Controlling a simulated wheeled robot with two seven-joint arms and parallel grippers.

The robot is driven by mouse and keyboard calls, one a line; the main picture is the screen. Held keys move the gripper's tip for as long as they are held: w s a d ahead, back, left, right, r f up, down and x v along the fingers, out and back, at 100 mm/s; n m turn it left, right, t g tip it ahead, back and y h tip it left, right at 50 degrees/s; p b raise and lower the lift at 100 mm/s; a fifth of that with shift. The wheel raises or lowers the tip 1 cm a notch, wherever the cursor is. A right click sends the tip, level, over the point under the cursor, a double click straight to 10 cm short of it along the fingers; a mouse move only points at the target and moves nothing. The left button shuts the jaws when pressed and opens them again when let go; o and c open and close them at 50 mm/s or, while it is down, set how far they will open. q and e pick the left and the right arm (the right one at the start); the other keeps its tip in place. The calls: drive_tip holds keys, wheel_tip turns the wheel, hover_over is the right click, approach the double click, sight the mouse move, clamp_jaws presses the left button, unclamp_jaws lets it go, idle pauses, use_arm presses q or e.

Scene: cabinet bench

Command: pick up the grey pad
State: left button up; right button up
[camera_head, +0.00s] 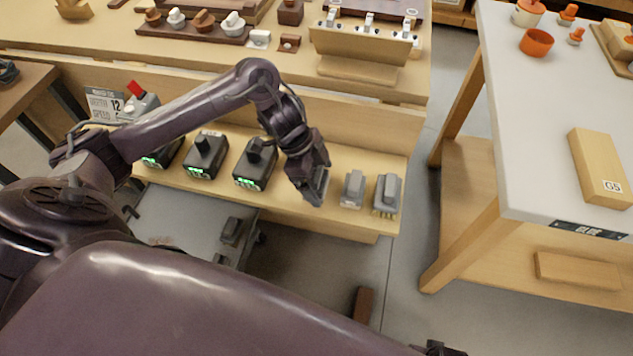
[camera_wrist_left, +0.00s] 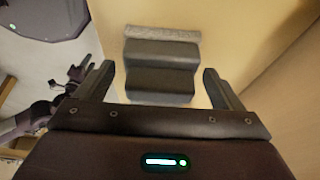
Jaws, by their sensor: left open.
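A stepped dark grey block with a lighter, rough-looking strip along its far edge, which I take for the grey pad (camera_wrist_left: 160,72), lies on the wooden shelf in the left wrist view. My left gripper (camera_head: 314,195) is open above the shelf in the head view. In the left wrist view its two fingers (camera_wrist_left: 170,88) stand to either side of the pad, with a gap on both sides. In the head view the fingers largely hide this pad.
Two similar grey pieces (camera_head: 353,189) (camera_head: 387,194) stand to the right on the shelf (camera_head: 340,222). Several black devices with green lights (camera_head: 254,164) stand to its left. A wooden upright board is behind. A white-topped table (camera_head: 540,120) stands right, across a floor gap.

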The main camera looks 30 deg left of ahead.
sight(320, 172)
use_arm(q)
drive_tip(key=shift+f, duration=0.15)
use_arm(e)
drive_tip(key=shift+r, duration=0.1)
use_arm(q)
drive_tip(key=c, duration=0.9)
drive_tip(key=shift+c, duration=0.2)
drive_tip(key=shift+w+r, duration=0.1)
drive_tip(key=shift+r, duration=0.5)
wheel_tip(320, 172, up, 7)
drive_tip(key=p, duration=0.2)
drive_tip(key=shift+f+p, duration=0.1)
drive_tip(key=shift+p, duration=0.3)
wheel_tip(320, 172, up, 12)
drive_tip(key=p, duration=0.5)
use_arm(e)
drive_tip(key=s+d+f, duration=0.2)
drive_tip(key=s+f, duration=0.1)
drive_tip(key=s, duration=0.4)
drive_tip(key=s+d+f, duration=0.1)
drive_tip(key=s+f, duration=0.3)
drive_tip(key=s, duration=0.3)
drive_tip(key=shift+d, duration=0.4)
